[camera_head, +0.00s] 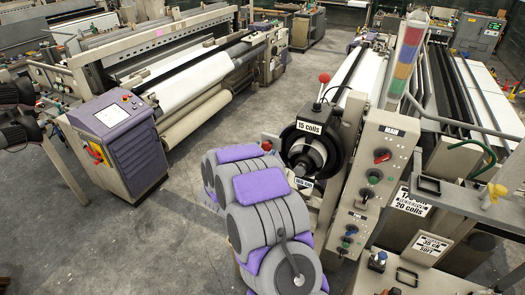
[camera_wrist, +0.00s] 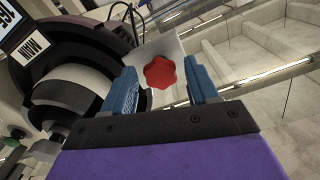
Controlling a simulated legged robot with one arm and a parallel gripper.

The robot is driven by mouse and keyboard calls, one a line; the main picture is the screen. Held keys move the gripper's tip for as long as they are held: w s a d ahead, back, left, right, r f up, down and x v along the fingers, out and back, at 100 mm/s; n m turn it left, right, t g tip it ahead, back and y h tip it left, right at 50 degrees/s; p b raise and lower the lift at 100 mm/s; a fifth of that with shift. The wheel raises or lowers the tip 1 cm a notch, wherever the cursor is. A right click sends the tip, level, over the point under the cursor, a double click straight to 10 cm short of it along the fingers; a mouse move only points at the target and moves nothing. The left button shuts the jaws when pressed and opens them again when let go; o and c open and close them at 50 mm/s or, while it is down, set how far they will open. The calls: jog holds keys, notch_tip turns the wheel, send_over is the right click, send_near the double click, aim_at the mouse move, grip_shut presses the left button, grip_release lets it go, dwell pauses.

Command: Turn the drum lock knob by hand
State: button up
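A red lobed knob (camera_wrist: 160,72) sits on a light grey plate (camera_wrist: 165,45) in the wrist view. My gripper (camera_wrist: 159,65) is open, with its two blue fingers on either side of the knob in that view. A gap shows between the knob and each finger, and I cannot tell how far ahead of the fingertips it is. The dark drum (camera_wrist: 70,95) is left of the fingers. In the head view the drum (camera_head: 310,145) carries a "15 coils" label, and a small red knob (camera_head: 266,145) shows at its left. My arm hides my gripper in the head view.
A grey control panel (camera_head: 385,150) with a red switch stands right of the drum. A red ball-topped lever (camera_head: 324,77) rises above the drum. A purple-fronted cabinet (camera_head: 120,140) stands left. Open floor (camera_head: 180,235) lies between it and my arm.

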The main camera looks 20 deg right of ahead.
jog(key=shift+o, duration=0.3)
jog(key=shift+b+v, duration=0.3)
jog(key=shift+v, duration=0.9)
jog(key=shift+b+v, duration=0.3)
jog(key=shift+v, duration=1.55)
